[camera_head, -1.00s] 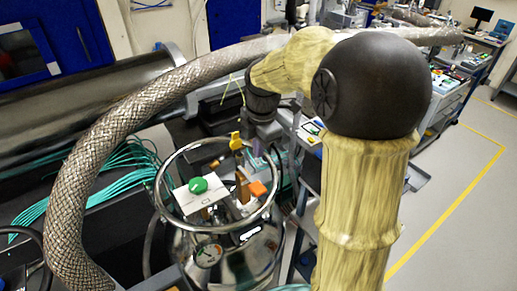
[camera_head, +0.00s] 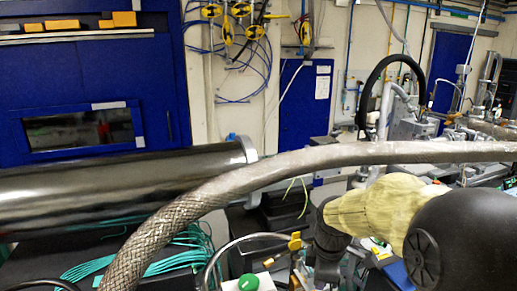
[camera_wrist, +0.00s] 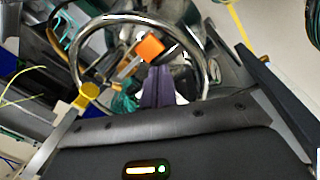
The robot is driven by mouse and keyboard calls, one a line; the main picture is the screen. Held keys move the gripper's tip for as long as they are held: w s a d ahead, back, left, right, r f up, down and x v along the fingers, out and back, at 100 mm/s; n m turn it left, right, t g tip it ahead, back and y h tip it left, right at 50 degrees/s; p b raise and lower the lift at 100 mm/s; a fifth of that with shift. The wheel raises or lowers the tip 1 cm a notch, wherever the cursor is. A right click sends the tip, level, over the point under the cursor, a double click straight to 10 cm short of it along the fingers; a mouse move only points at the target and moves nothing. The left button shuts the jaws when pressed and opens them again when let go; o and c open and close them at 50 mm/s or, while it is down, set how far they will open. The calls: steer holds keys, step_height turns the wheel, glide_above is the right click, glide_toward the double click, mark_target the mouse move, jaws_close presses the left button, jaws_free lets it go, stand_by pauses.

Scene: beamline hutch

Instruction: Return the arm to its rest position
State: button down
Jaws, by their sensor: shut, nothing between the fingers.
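My gripper (camera_wrist: 158,86) shows in the wrist view as two purple fingers held together, with nothing seen between them. It is over or close to a shiny metal vessel with a ring-shaped rail (camera_wrist: 207,62); whether they touch I cannot tell. An orange handle (camera_wrist: 149,47) is just beyond the fingertips, and a yellow knob (camera_wrist: 88,92) is to the left. In the head view my arm, in a yellowish sleeve, is bent at lower right; its dark wrist points down and the fingertips are not clearly visible.
In the head view a braided metal hose (camera_head: 200,195) arches across in front of my arm. A large steel cylinder (camera_head: 120,185) lies at left. Blue cabinets (camera_head: 90,75) stand behind.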

steer(key=s+f+m+t+b, duration=0.1)
steer(key=s+f+m+b, duration=0.3)
steer(key=s+f+m, duration=0.7)
steer(key=m, duration=0.4)
steer(key=shift+f+m, duration=0.3)
steer(key=shift+w, duration=0.1)
steer(key=shift+d, duration=0.15)
stand_by(1.0)
